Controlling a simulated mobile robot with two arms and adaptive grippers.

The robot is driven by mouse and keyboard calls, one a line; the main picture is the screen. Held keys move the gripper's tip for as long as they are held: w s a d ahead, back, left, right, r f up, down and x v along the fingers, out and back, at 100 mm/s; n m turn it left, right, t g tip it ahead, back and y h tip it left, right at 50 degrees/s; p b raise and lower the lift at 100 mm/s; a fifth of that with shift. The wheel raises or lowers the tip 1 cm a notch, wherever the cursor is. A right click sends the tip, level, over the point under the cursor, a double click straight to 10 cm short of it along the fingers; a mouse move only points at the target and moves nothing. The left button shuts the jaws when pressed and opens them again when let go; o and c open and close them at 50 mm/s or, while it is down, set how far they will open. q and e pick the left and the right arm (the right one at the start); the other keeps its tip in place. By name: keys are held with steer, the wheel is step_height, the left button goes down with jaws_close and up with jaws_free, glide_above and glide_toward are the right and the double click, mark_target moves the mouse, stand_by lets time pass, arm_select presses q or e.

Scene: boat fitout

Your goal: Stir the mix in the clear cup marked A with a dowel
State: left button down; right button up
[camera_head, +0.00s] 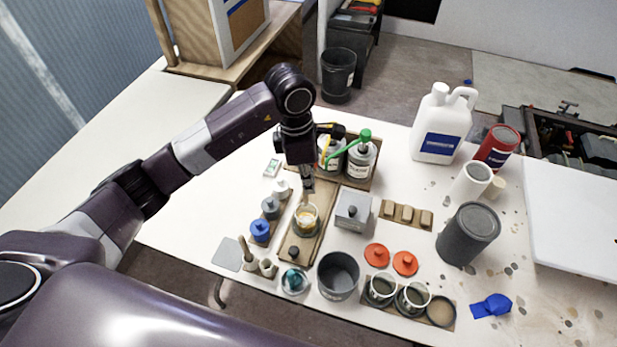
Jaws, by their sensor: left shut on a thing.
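A clear cup (313,228) with a yellowish mix stands on a wooden board (301,250) in the middle of the table; I cannot read its mark. My left gripper (307,188) points down right above the cup's far side. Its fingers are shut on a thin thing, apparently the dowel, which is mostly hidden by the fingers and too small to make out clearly. I cannot tell how deep its tip sits in the mix. My right gripper is not in view.
Two pump bottles (361,163) stand in a wooden tray behind the cup. A grey box (352,209) is close on its right, small blue and grey lidded pots (260,231) on its left. A dark tub (338,275) and red lids (376,255) lie nearer me.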

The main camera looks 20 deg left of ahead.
mark_target(307, 201)
arm_select(q)
steer(key=shift+f+b, duration=1.05)
steer(key=shift+f, duration=0.95)
step_height(307, 201, down, 7)
steer(key=b, duration=0.6)
steer(key=shift+f, duration=0.15)
steer(key=shift+s, duration=0.1)
